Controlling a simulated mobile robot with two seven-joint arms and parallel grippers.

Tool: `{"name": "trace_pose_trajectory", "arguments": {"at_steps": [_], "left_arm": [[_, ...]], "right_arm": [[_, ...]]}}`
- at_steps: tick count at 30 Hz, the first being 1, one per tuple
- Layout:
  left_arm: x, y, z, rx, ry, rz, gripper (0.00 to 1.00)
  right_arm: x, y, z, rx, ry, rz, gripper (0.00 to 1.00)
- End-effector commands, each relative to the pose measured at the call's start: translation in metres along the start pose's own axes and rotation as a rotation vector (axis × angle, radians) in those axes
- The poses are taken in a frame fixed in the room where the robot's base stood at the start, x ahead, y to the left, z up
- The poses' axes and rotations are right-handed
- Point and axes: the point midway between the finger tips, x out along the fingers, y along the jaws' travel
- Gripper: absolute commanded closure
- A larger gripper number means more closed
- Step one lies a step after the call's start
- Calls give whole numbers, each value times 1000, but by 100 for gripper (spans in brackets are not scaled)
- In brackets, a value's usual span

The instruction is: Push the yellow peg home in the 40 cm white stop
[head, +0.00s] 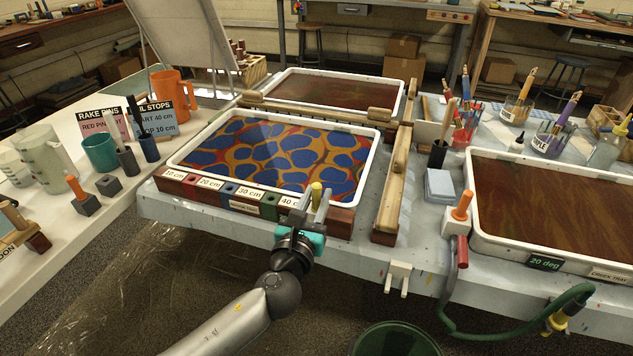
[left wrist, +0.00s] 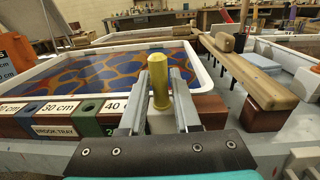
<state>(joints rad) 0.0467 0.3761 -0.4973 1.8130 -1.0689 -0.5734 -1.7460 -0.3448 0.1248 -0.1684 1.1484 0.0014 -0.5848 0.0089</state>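The yellow peg (head: 317,192) stands upright at the right end of the front rail, beside the 40 cm label (head: 289,201). It also shows in the left wrist view (left wrist: 159,82), rising well above the rail top. My left gripper (head: 314,204) is at the rail with its two fingers on either side of the peg. In the left wrist view the gripper (left wrist: 160,90) looks open, with a narrow gap between fingers and peg. The white stop and the peg's lower end are mostly hidden by the fingers. My right gripper is not in view.
The rail (head: 341,222) runs along the front of a white tray (head: 371,160) holding blue and orange marbling. A wooden rake (head: 392,195) lies right of it. Farther right are an orange-handled tool (head: 462,205) and a brown tray (head: 474,180). A green bin (head: 395,340) stands below.

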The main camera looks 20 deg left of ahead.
Motion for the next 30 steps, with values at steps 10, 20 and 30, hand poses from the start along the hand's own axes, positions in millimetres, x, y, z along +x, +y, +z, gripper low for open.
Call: {"name": "trace_pose_trajectory", "arguments": {"at_steps": [10,20,30], "left_arm": [[0,0,0,0,-1,0,42],[-13,0,0,1,2,-1,42],[-69,0,0,1,4,-1,42]], "right_arm": [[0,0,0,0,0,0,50],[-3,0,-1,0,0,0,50],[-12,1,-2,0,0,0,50]]}}
